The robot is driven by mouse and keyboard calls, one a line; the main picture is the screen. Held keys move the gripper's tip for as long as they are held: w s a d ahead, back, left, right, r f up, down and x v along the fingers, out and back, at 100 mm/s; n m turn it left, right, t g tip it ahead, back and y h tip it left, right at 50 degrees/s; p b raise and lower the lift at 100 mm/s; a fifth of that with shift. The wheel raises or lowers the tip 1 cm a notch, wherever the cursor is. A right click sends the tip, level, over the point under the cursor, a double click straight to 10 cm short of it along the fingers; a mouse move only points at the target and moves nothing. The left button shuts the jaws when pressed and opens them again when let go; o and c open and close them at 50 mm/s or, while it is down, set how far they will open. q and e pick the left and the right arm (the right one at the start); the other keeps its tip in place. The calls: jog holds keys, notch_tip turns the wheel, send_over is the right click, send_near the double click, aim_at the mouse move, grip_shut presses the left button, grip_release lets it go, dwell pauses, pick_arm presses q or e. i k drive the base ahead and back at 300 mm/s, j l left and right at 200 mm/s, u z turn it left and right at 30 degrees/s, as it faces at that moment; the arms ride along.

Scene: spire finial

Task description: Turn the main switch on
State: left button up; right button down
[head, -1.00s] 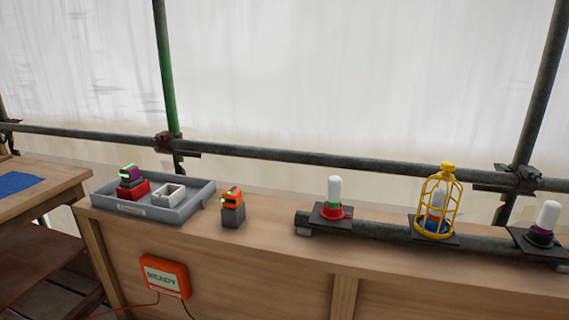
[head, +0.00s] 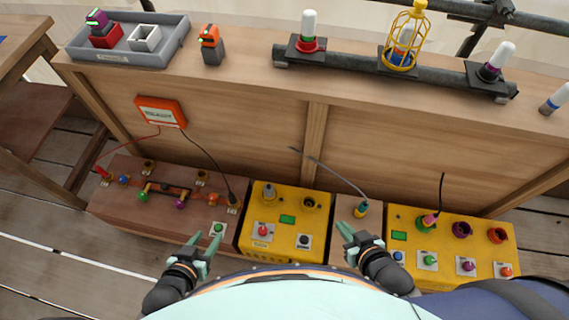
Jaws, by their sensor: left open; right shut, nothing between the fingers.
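No label that I can read marks the main switch. My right gripper (head: 350,231) is shut and empty, right of that yellow box.
A second yellow box (head: 450,262) with coloured buttons and sockets stands at right. A grey tray (head: 120,57) and capped lamps stand on the bench top.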

aim_at(262, 231)
jog(key=k+j, duration=0.15)
jog(key=k, duration=0.75)
jog(key=k+j, duration=0.1)
jog(key=k, duration=0.75)
